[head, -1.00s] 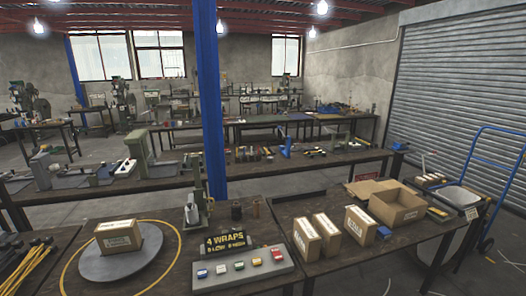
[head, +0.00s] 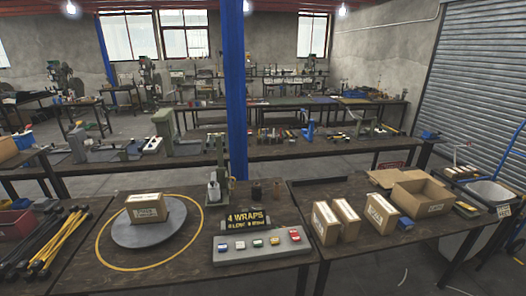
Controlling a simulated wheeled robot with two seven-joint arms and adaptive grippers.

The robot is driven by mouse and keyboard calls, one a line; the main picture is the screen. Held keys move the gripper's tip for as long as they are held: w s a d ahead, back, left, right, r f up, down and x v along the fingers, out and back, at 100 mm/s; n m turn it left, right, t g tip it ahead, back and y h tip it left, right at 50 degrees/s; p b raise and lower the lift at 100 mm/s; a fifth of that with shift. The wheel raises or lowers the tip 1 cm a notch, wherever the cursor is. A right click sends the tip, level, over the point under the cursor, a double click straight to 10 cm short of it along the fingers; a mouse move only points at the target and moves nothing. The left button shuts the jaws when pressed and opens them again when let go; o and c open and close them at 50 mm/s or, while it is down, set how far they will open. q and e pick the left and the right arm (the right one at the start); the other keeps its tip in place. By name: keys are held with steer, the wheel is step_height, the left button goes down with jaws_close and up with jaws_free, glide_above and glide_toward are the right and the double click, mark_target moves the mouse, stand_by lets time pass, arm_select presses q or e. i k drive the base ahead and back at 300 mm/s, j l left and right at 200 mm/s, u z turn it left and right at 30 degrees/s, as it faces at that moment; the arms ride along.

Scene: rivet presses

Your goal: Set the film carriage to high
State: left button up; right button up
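A small green upright mast (head: 221,160) stands on the near table, just right of the turntable. A pale roll-like part (head: 213,190) sits low at its left side; I take this to be the film carriage, but it is too small to be sure. The round grey turntable (head: 150,237) carries a closed cardboard box (head: 146,207). A grey control panel (head: 235,256) with several coloured buttons lies in front of the mast. Behind the buttons a black sign (head: 248,219) reads "4 WRAPS", with smaller words that seem to say low and high. Neither of my grippers shows.
Yellow and black rods (head: 45,245) and a red bin (head: 14,224) are at the left. Closed boxes (head: 326,223) and an open carton (head: 424,192) stand on the right table.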

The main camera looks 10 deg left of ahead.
mark_target(222, 174)
steer(key=i+l+u, duration=0.1)
steer(key=l+u, duration=0.25)
steer(key=l, duration=0.2)
steer(key=l+u, duration=0.35)
steer(key=l, duration=0.2)
steer(key=l+u, duration=0.35)
steer(key=l, duration=0.15)
steer(key=k, duration=0.05)
